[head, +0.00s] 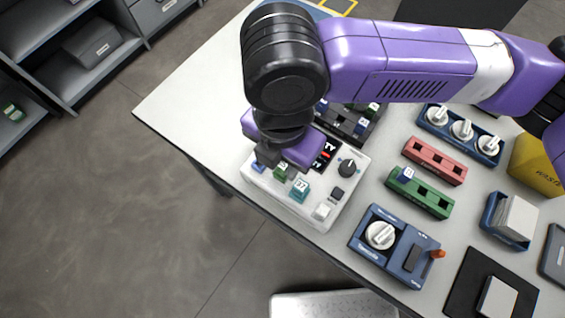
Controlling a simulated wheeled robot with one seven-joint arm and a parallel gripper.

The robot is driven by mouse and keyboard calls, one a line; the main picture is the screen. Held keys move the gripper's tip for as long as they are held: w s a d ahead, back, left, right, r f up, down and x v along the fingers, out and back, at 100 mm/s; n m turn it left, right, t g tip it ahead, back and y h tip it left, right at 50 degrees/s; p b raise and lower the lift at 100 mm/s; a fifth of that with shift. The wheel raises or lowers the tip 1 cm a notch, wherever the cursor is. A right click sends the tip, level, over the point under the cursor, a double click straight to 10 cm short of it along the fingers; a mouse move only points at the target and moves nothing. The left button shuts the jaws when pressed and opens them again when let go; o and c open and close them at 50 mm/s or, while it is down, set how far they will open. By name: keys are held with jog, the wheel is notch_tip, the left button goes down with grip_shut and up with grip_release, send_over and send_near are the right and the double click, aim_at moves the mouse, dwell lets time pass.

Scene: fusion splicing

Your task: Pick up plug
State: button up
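Several small plug-like blocks stand on the white panel device (333,207) near the table's front edge. One is a teal block marked 37 (300,190), one is a green block (281,171) and one is a blue block (258,166). I cannot tell which of them is the plug of the task. My gripper (277,163) points down over the left part of this device, close to the green and blue blocks. The purple gripper body hides part of the device, and whether the fingers touch or hold a block is unclear.
A dark rack (349,124) stands behind the device. To the right are a green rack (418,191) with a blue block, a red rack (435,160), a blue tray with white knobs (462,130) and a blue machine (395,246). The table's left part (195,100) is clear.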

aim_at(282, 164)
jog(key=shift+f, duration=0.4)
jog(key=shift+c, duration=0.2)
grip_shut()
jog(key=shift+r, duration=0.1)
notch_tip(282, 164, up, 20)
jog(key=p, duration=0.2)
